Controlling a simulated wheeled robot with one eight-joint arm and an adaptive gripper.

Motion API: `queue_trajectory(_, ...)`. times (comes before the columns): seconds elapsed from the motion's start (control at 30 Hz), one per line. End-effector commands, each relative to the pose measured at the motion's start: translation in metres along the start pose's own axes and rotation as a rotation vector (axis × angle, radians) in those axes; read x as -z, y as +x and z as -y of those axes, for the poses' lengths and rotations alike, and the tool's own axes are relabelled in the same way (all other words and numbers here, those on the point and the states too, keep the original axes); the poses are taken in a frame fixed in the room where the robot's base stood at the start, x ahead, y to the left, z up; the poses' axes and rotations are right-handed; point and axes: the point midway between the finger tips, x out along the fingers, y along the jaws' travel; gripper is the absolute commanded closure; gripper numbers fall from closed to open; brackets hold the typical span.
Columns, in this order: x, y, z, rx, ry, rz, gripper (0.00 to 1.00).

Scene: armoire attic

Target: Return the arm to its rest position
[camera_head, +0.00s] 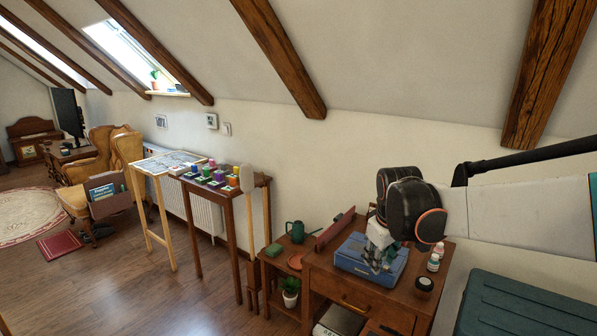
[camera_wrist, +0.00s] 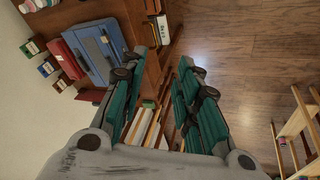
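My arm reaches in from the right in the camera_head view, and my gripper (camera_head: 379,262) hangs at its end, pointing down. In that view it overlaps a blue case (camera_head: 352,255) on a wooden cabinet (camera_head: 318,283). In the camera_wrist view my gripper (camera_wrist: 160,72) has its green-padded fingers spread apart, with nothing between the tips.
Small bottles (camera_head: 433,262) and a dark jar (camera_head: 424,285) stand right of the case. A green watering can (camera_head: 296,231) and a plant (camera_head: 290,291) are left. A dark green chest (camera_head: 525,305) stands at lower right. Wooden floor (camera_head: 130,290) is open at left.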

Motion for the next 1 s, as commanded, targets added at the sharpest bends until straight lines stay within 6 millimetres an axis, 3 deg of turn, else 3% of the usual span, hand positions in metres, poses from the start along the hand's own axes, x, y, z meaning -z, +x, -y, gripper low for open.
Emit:
queue_trajectory(0.2, -0.046, -0.05, 0.024, -0.014, 0.116, -0.055, 0.7)
queue_trajectory(0.5, -0.112, -0.092, 0.061, -0.025, 0.276, -0.132, 0.7)
queue_trajectory(0.8, -0.18, -0.106, 0.101, -0.026, 0.435, -0.211, 0.7)
queue_trajectory(1.0, -0.21, -0.104, 0.12, -0.023, 0.513, -0.25, 0.7)
